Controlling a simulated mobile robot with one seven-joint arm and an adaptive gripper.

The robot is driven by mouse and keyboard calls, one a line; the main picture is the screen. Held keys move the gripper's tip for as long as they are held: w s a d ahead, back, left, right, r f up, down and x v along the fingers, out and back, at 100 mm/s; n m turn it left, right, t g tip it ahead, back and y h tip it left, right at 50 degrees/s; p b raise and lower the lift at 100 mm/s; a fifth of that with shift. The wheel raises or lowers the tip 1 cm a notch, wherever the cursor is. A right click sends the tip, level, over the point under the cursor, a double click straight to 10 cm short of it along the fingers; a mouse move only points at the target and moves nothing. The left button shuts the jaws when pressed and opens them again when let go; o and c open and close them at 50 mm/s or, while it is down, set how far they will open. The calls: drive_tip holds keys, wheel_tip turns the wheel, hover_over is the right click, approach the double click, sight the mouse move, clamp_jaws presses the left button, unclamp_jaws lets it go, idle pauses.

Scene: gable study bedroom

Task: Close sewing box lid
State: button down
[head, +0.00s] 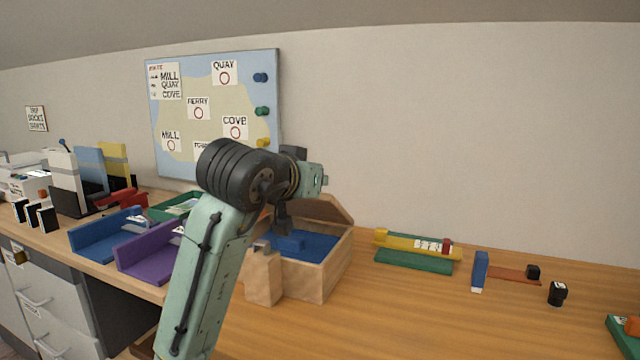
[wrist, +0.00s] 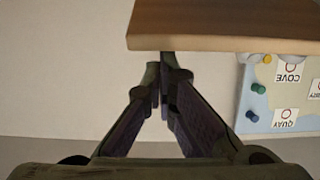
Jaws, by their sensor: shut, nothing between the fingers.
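The wooden sewing box (head: 318,277) stands open on the desk, with a blue lining inside. Its wooden lid (head: 322,208) is raised along the back edge, leaning towards the wall, and partly hidden by my arm. In the wrist view a wooden board, apparently the lid (wrist: 225,24), crosses the top. My gripper (wrist: 161,82) is shut and empty, its fingertips just below the board's edge in that picture; I cannot tell whether they touch it. In the head view my gripper is largely hidden behind my wrist, above the box.
Purple (head: 150,262) and blue (head: 105,232) trays stand left of the box. Yellow and green blocks (head: 417,252), a blue upright block (head: 480,270) and a small black item (head: 557,293) lie to the right. A map board (head: 215,110) hangs behind.

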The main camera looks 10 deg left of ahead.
drive_tip(key=s+a+f+t+h+b, duration=0.1)
drive_tip(key=s+f+t+b, duration=0.4)
drive_tip(key=f+b, duration=0.7)
drive_tip(key=shift+s+t+b, duration=0.4)
drive_tip(key=shift+t+b, duration=0.05)
drive_tip(key=shift+t, duration=0.05)
drive_tip(key=shift+f, duration=0.25)
drive_tip(key=shift+r, duration=0.1)
